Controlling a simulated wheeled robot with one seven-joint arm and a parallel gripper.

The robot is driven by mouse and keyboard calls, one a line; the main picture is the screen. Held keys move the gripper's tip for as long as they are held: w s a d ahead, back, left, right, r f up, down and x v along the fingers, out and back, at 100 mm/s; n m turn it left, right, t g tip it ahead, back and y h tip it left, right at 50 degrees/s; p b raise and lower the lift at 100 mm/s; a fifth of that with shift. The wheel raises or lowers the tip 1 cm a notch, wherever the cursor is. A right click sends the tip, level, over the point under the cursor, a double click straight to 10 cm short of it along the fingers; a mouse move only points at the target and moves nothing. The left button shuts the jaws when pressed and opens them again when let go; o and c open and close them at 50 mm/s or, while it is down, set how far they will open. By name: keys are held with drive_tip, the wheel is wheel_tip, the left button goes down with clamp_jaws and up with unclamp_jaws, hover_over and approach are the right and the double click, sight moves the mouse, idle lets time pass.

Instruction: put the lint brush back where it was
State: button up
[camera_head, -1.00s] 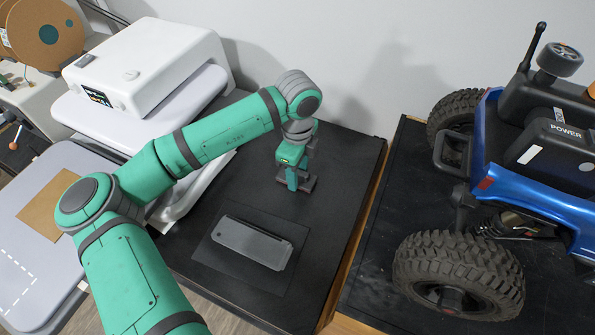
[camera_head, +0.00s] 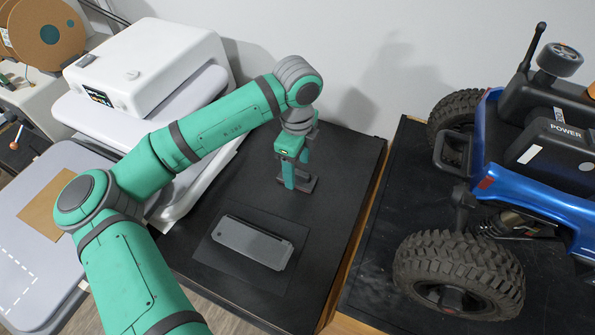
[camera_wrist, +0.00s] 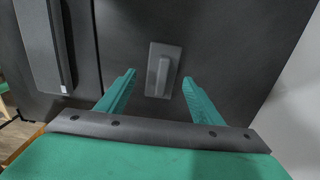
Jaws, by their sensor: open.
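A small dark grey plate with a raised handle, which looks like the lint brush (camera_wrist: 163,72), lies flat on the black table top. In the head view the brush (camera_head: 310,184) shows low behind my fingers, partly hidden by them. My gripper (camera_head: 298,181) points down over it with green fingers. In the wrist view my gripper (camera_wrist: 159,80) is open, with the handle between the two fingertips and a gap on both sides. A long grey slab tool (camera_head: 250,243) lies on a thin dark mat (camera_head: 217,253) nearer the front of the table.
A white press machine (camera_head: 150,65) stands left of the black table (camera_head: 340,165). A blue crawler (camera_head: 545,190) with big tyres stands on a separate dark surface at the right, past a gap. The black table top around the brush is largely clear.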

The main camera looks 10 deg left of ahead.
sight(298, 171)
wheel_tip(298, 171, up, 9)
idle(0.3)
drive_tip(key=shift+w, duration=0.1)
idle(0.4)
